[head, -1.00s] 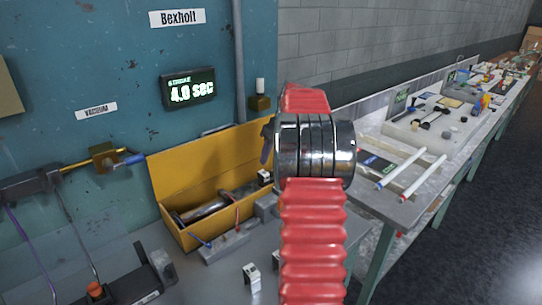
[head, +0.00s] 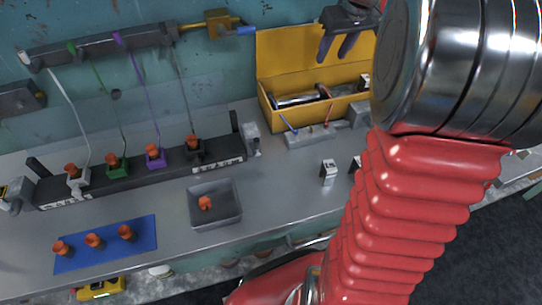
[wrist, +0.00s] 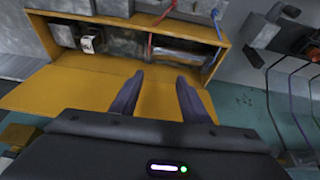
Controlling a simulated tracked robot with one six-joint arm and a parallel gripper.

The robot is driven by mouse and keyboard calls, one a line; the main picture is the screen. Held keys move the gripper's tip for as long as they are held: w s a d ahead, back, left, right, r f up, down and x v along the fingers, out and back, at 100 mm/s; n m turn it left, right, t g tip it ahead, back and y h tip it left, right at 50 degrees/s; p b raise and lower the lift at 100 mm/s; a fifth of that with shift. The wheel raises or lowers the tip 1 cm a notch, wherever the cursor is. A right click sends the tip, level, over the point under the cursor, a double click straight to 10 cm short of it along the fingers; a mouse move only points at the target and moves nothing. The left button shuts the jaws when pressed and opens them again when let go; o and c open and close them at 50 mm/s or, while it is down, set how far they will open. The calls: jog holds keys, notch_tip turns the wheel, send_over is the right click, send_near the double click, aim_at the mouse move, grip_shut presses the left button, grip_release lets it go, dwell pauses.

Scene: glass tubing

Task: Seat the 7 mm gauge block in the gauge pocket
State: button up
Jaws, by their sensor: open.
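A small pale block with a dark marked face (head: 328,172) stands on the bench in front of the yellow toolbox. A second one (head: 356,164) is partly hidden by my red arm. Another (head: 364,82) shows at the toolbox's right end, and a similar labelled block appears in the wrist view (wrist: 88,44). Their sizes are unreadable, so I cannot tell which is the 7 mm gauge block. I cannot make out the gauge pocket for certain. My gripper (head: 336,52) is open and empty, its dark fingers in front of the toolbox's raised lid; they also show in the wrist view (wrist: 158,85).
The open yellow toolbox (head: 290,47) holds metal tools. Left are a dark fixture with orange-knobbed clamps (head: 130,172), a grey tray (head: 215,221) and a blue mat (head: 105,246). Bench between tray and block is clear.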

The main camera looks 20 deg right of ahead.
jog(key=s+a+r, duration=0.2)
jog(key=s+a, duration=0.3)
jog(key=a, duration=0.6)
jog(key=s+a+f, duration=0.3)
jog(key=s+a, duration=0.5)
jog(key=s, duration=0.1)
jog(key=s+a+f+n+t, duration=0.1)
jog(key=s+a+f, duration=0.2)
jog(key=s+a, duration=0.5)
jog(key=shift+s+a+f+y, duration=0.3)
jog(key=shift+s+a, duration=0.1)
jog(key=shift+a, duration=0.05)
jog(key=shift+c, duration=1.4)
jog(key=shift+d, duration=0.1)
